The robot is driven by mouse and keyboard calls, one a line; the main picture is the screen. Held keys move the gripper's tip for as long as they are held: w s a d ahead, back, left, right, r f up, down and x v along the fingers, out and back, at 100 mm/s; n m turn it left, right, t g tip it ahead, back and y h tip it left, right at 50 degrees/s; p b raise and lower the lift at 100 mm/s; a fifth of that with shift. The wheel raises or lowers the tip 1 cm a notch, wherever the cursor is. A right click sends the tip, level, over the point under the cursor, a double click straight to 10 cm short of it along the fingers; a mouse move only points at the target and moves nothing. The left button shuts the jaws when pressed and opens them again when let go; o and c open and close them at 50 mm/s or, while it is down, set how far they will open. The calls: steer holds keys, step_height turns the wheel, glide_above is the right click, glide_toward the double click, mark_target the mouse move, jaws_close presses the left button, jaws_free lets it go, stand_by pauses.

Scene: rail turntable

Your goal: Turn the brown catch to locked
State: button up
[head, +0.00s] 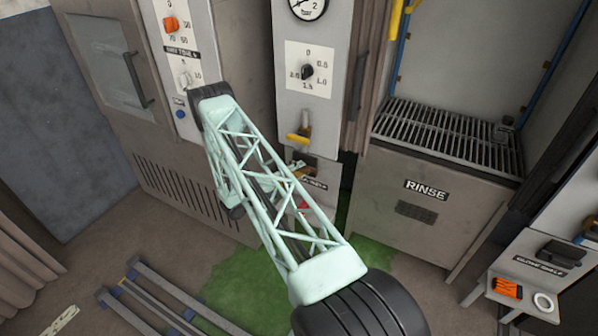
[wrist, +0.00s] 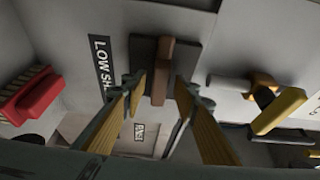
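The brown catch (wrist: 161,72) is a narrow bar on a dark square plate (wrist: 192,48), fixed to a pale panel in the wrist view. My gripper (wrist: 158,82) is open, with a yellow-padded finger on each side of the catch. Gaps show between the catch and both fingertips, and I cannot tell how deep the tips reach. No locked mark is readable.
A yellow-handled lever (wrist: 278,112) sticks out right of the catch; it also shows in the head view (head: 298,138). A red brush (wrist: 30,96) is at the left of the wrist view. A label starting "LOW SH" (wrist: 101,62) is beside the plate. The rinse basin (head: 425,205) stands at right.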

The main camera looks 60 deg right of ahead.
steer(key=shift+d, duration=0.2)
jaws_close()
